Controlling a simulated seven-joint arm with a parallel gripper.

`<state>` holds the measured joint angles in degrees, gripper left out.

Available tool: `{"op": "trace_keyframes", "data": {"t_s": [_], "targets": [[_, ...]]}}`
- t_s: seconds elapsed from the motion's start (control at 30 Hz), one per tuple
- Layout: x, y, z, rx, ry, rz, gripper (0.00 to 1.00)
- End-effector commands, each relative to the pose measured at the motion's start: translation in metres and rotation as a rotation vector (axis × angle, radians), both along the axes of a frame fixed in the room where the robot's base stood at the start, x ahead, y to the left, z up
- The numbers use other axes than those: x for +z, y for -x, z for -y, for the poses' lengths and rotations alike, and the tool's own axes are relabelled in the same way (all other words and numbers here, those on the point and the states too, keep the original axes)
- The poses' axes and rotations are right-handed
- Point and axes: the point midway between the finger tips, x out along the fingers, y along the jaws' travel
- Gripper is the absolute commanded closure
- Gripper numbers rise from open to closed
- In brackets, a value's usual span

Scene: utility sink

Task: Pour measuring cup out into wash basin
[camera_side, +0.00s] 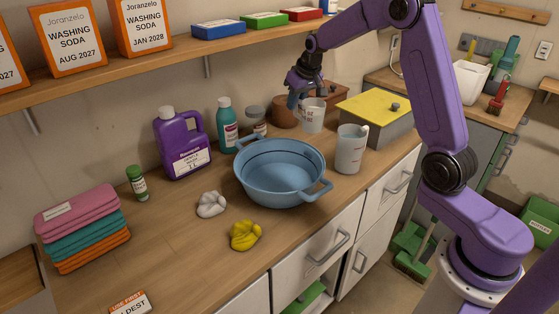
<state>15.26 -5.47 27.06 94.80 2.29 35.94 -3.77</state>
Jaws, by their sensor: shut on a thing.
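The blue wash basin (254,185) stands on the wooden counter, with its two handles at the sides. My gripper (296,100) is behind the basin's far right rim, shut on a small whitish measuring cup (314,116). The cup looks upright. The exact grip is small and partly hidden by my fingers, and I cannot tell whether the cup touches the counter. The cup's contents cannot be made out.
A grey box with a yellow lid (374,105) stands right of the cup. A brown pot (285,112) is behind it. A jar (256,121), teal bottle (227,130) and purple jug (181,148) stand left. White (211,204) and yellow (245,236) cloths lie before the basin.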

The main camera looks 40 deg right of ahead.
Motion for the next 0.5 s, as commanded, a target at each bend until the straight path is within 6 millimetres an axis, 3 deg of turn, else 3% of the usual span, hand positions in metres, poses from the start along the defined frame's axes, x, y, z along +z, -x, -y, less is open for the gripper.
{"op": "trace_keyframes", "data": {"t_s": [0.2,0.5], "targets": [[-0.022,0.0,0.0,-0.001,0.0,0.0,1.0],[-0.026,0.0,0.0,-0.002,0.0,0.002,1.0]]}}
